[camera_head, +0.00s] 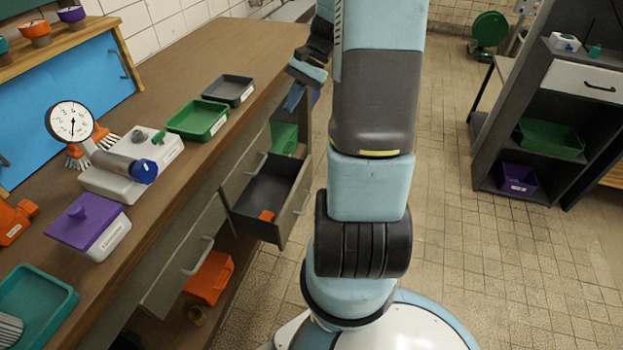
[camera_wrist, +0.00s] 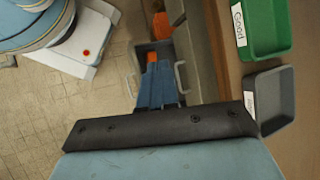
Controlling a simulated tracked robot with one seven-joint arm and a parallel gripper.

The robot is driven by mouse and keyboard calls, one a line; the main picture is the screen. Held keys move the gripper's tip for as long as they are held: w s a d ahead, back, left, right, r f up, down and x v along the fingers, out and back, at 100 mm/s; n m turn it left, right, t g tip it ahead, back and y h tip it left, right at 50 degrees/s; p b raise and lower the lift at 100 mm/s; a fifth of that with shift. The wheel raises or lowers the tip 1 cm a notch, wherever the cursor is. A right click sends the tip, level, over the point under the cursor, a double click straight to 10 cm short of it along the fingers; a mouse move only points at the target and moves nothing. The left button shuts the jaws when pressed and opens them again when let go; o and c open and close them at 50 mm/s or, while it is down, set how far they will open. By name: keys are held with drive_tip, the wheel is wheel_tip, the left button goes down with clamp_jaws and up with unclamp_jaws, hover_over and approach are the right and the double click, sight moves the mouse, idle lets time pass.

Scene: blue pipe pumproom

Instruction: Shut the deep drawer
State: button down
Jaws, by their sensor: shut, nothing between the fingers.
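An open drawer (camera_head: 293,212) with a dark interior sticks out from the workbench's front in the head view. Its front panel carries a pale handle (camera_head: 302,202), and a small orange thing (camera_head: 267,215) lies inside. My gripper (camera_head: 293,98) is at the bench's far front side, above and beyond the drawer. Its blue fingers (camera_wrist: 159,68) are together and empty, overlapping the drawer in the wrist view. Contact with the drawer cannot be told.
A green tray (camera_head: 198,120) and a grey tray (camera_head: 229,90) stand on the bench near its front edge. A gauge (camera_head: 71,122) and a purple-lidded box (camera_head: 89,227) stand nearer. An orange bin (camera_head: 208,277) sits under the bench. Tiled floor (camera_head: 470,255) is open to the right.

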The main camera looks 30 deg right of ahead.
drive_tip(key=s+d+f+m+t+y, duration=0.1)
drive_tip(key=d+f+m+t+y, duration=0.2)
drive_tip(key=d+f+m+t, duration=0.8)
drive_tip(key=s+d+f+m+g+y, duration=0.25)
drive_tip(key=d+f, duration=0.25)
drive_tip(key=f, duration=1.4)
drive_tip(key=m+t+h, duration=0.2)
drive_tip(key=m+t, duration=0.3)
drive_tip(key=t, duration=0.1)
approach(303, 178)
drive_tip(key=x, duration=0.7)
drive_tip(key=shift+s+a+r, duration=0.1)
drive_tip(key=shift+s+a, duration=0.05)
